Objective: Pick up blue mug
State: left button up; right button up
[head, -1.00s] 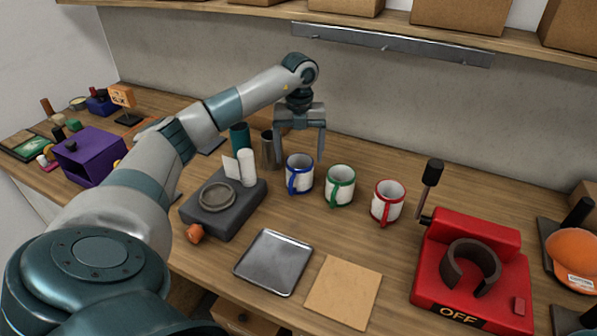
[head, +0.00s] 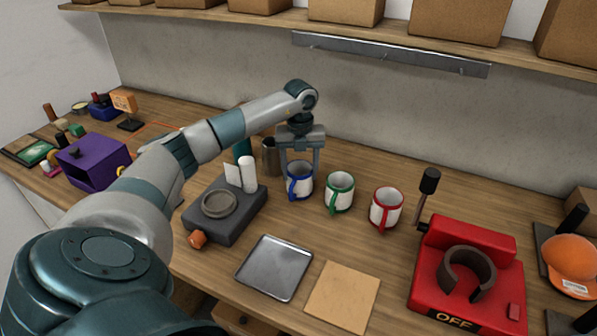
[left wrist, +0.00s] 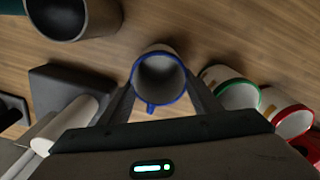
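The blue mug (head: 300,182), white with a blue rim and handle, stands upright on the wooden table, left of the green and red mugs. My left gripper (head: 299,170) points down over it, with its fingers apart on either side of the mug. In the left wrist view the blue mug (left wrist: 158,80) sits between the two open fingers (left wrist: 160,98), its handle toward the gripper body. I cannot tell whether a finger touches it. My right gripper is not in view.
The green mug (head: 340,192) and red mug (head: 386,208) stand close on the right. A grey device (head: 225,215) with a white roll and a metal cup (head: 270,156) are on the left. A metal tray (head: 274,267) and tan square (head: 342,297) lie in front, with a red press (head: 468,270) at right.

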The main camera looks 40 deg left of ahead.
pick_arm(q)
jog(key=c, duration=1.1)
jog(key=shift+o, duration=0.2)
jog(key=shift+r, duration=0.15)
jog(key=shift+w+r+b, duration=0.1)
jog(key=shift+r+b, duration=0.3)
jog(key=shift+r, duration=0.2)
notch_tip(320, 180, up, 9)
jog(key=b, duration=0.3)
jog(key=shift+f, duration=0.2)
